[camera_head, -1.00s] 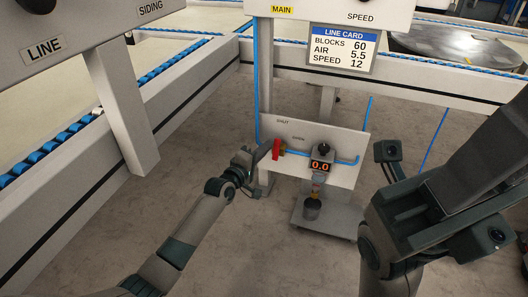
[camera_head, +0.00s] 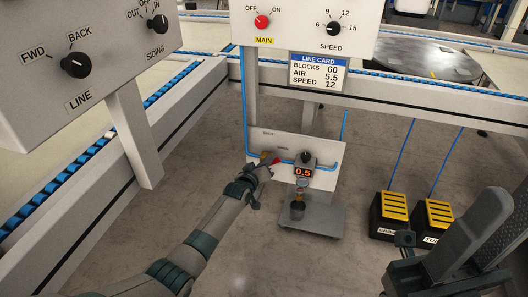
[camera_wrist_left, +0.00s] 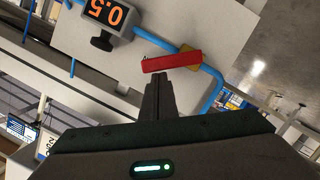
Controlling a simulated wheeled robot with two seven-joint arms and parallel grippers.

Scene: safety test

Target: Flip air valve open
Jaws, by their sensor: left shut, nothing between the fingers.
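The air valve's red lever (camera_head: 275,160) is on the white panel (camera_head: 322,181) below the control box. It also shows in the left wrist view (camera_wrist_left: 172,62), slanted relative to the blue pipe (camera_wrist_left: 154,39) beside it, with its brass body (camera_wrist_left: 189,58) behind. My left gripper (camera_head: 263,172) is shut and empty at the lever. In the left wrist view its fingertips (camera_wrist_left: 161,76) are right at the lever's edge; I cannot tell whether they touch. My right gripper (camera_head: 408,242) is at the lower right, partly cut off.
The line card (camera_head: 318,72) says AIR 5.5. Two black-and-yellow boxes (camera_head: 391,211) (camera_head: 433,218) stand on the floor to the right.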

